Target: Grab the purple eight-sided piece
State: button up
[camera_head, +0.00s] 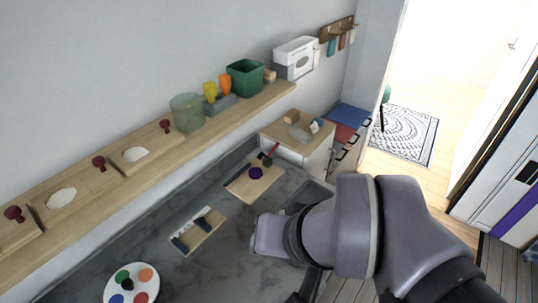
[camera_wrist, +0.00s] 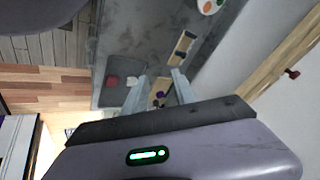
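The purple piece (camera_head: 256,173) lies on a light wooden board (camera_head: 245,189) on the grey counter in the head view; it is too small to count its sides. In the wrist view the purple piece (camera_wrist: 160,94) is a small dark spot seen between my fingers, farther off than they are. My gripper (camera_wrist: 160,78) is open, with its two grey fingers apart and nothing between them. In the head view the end of my arm is over the counter, to the lower right of the board, and my fingers cannot be made out there.
A dark-red-handled tool (camera_head: 270,154) lies at the board's far end. A tray with dark blue items (camera_head: 198,230) and a paint palette (camera_head: 132,285) are to the left. A wooden shelf (camera_head: 226,116) with containers runs along the wall.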

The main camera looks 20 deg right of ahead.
aim_at(256, 173)
jog(key=l+u, duration=0.25)
jog(key=l, duration=0.4)
jog(key=l+u, duration=0.2)
jog(key=l, duration=0.45)
jog(key=l+u, duration=0.25)
jog(key=l, duration=0.4)
jog(key=k+l+u, duration=0.2)
jog(key=l, duration=0.4)
jog(key=i+l+u, duration=0.4)
jog(key=l, duration=0.3)
jog(key=i+l+u, duration=0.2)
jog(key=i+l, duration=0.1)
jog(key=l, duration=0.1)
